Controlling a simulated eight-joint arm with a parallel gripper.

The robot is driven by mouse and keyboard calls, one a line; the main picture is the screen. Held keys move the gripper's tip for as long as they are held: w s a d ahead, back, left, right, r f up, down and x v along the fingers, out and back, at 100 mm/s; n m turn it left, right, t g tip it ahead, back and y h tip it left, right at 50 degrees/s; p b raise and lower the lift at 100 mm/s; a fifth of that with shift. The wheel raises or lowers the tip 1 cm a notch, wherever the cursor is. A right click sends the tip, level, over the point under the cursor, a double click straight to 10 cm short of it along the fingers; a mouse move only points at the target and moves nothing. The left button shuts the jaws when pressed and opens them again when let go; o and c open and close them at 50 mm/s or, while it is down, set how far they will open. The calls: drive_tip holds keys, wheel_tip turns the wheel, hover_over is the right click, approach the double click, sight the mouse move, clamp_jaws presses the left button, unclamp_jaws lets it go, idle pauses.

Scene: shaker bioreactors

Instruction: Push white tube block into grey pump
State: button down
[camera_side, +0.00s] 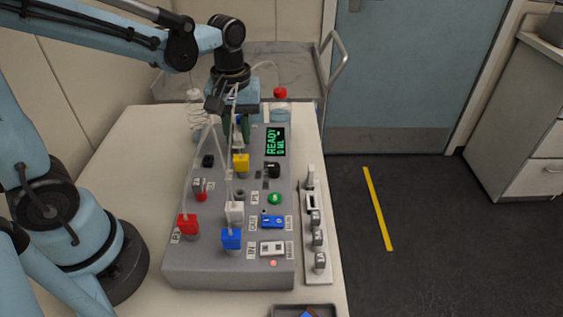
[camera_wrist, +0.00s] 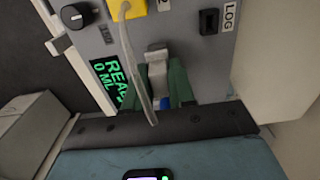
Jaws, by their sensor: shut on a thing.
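My gripper (camera_side: 238,134) reaches down at the far end of the grey console (camera_side: 215,265), and its green fingers also show in the wrist view (camera_wrist: 167,85). They are shut on a pale grey-white piece (camera_wrist: 158,74) at the panel. I cannot tell for sure whether this is the white tube block, or how deep it sits. Its lower part is hidden by the fingers and a clear tube (camera_wrist: 137,62). Another white block (camera_side: 235,211) with a tube stands mid-console, apart from my gripper. No separate grey pump can be clearly told from the console.
Yellow (camera_side: 241,162), red (camera_side: 187,224) and blue (camera_side: 232,238) blocks stand on the console, with tubes rising above. A display (camera_side: 275,141) reads READY. A black knob (camera_side: 273,171) and a green button (camera_side: 275,198) are nearby. A pale strip with metal fittings (camera_side: 318,238) lies right.

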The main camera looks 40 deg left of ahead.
drive_tip(key=shift+f, duration=0.5)
idle(0.3)
drive_tip(key=c, duration=0.9)
unclamp_jaws()
drive_tip(key=shift+o, duration=0.2)
drive_tip(key=shift+r, duration=0.1)
wheel_tip(320, 180, up, 12)
drive_tip(key=shift+s, duration=0.1)
drive_tip(key=m+t, duration=0.5)
drive_tip(key=m, duration=0.2)
hover_over(234, 131)
drive_tip(key=s, duration=0.2)
wheel_tip(234, 131, down, 6)
drive_tip(key=shift+s+r, duration=0.1)
drive_tip(key=shift+r, duration=0.15)
drive_tip(key=shift+s+f+m+t, duration=0.25)
drive_tip(key=shift+f+m+t, duration=0.55)
drive_tip(key=shift+m+t, duration=0.25)
